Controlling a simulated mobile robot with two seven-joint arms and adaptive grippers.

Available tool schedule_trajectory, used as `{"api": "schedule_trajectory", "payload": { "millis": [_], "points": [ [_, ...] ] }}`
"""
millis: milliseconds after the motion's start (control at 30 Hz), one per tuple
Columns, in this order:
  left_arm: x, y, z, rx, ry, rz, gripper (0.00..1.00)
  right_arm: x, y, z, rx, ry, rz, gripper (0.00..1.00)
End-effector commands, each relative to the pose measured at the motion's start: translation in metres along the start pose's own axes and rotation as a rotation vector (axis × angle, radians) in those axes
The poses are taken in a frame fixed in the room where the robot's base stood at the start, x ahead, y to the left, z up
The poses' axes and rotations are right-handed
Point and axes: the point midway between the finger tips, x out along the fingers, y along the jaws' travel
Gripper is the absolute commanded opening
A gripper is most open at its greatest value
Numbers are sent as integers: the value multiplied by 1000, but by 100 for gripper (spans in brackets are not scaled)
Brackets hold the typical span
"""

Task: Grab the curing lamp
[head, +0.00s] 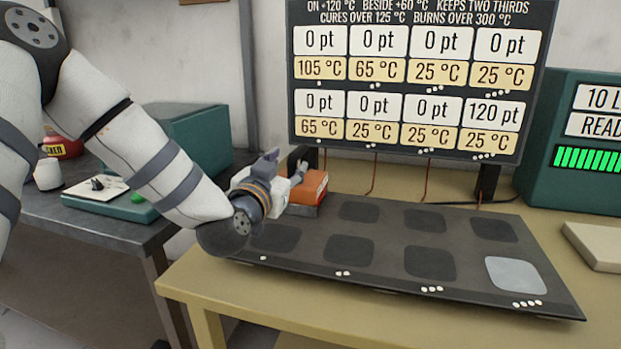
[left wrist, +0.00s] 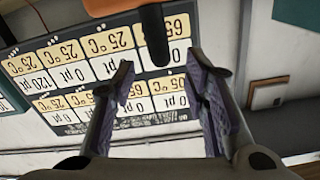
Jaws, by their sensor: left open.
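The likely curing lamp is an orange block (head: 309,187) with a grey underside, at the back left corner of the dark heating panel in the head view. An orange part also shows at the top edge of the left wrist view (left wrist: 135,10). My left gripper (head: 287,166) is beside it, on its left, partly in front of it. Its fingers (left wrist: 160,68) are open with nothing held between them. A dark post (left wrist: 156,38) shows beyond the fingertips; I cannot tell whether it belongs to the lamp or the display stand. My right gripper is not in view.
A display board (head: 400,90) stands behind the panel (head: 390,285) on dark legs. One light grey pad (head: 515,272) lies at the panel's front right; other pads are dark. A green machine (head: 575,180) and a pale slab (head: 600,245) are at right. A dark bench (head: 110,232) is at left.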

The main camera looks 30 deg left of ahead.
Motion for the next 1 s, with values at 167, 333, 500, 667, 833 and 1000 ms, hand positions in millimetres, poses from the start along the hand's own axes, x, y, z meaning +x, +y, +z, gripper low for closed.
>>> {"api": "schedule_trajectory", "payload": {
  "millis": [167, 333, 500, 667, 833, 1000],
  "points": [
    [33, 2, 10, 2, -14, 3, 41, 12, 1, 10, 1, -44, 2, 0],
    [61, 0, 8, 0, -13, 1, 41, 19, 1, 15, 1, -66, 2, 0],
    [86, -1, 6, 1, -12, 2, 41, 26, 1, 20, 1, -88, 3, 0],
    [88, -1, 2, 0, -8, 3, 41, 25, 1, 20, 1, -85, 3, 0],
    [88, -1, 1, 0, -7, 3, 19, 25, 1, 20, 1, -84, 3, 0],
    [88, -1, 2, 0, -8, 3, 0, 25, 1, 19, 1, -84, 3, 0]
  ]
}}
